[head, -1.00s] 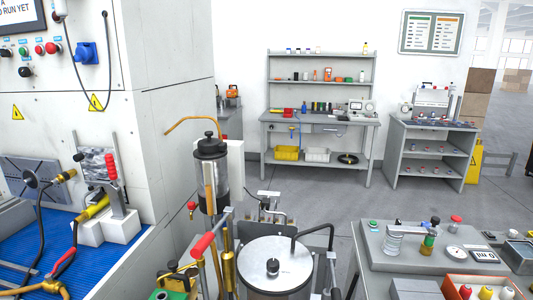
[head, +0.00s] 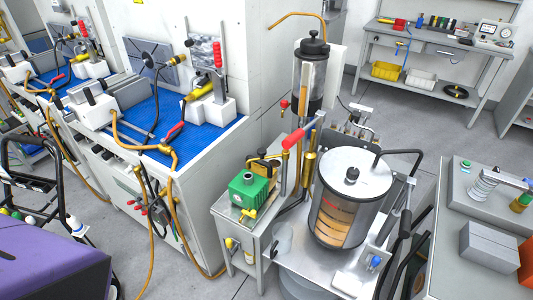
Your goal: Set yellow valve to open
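A small yellow valve-like handle (head: 248,214) sits at the front of a green box-shaped unit (head: 247,190) on a grey stand. A second small yellow part (head: 232,243) shows on the front of that stand, lower down. I cannot tell which of these is the task's yellow valve, nor whether either is open or closed. Neither of my grippers is in view.
A steel drum (head: 345,200) and a tall pump cylinder (head: 310,75) stand beside the green unit, with a red-handled lever (head: 293,138) between. The blue-topped bench (head: 190,135) is at left, a purple object (head: 45,262) at lower left, a grey table (head: 455,240) at right. Hoses hang near the floor.

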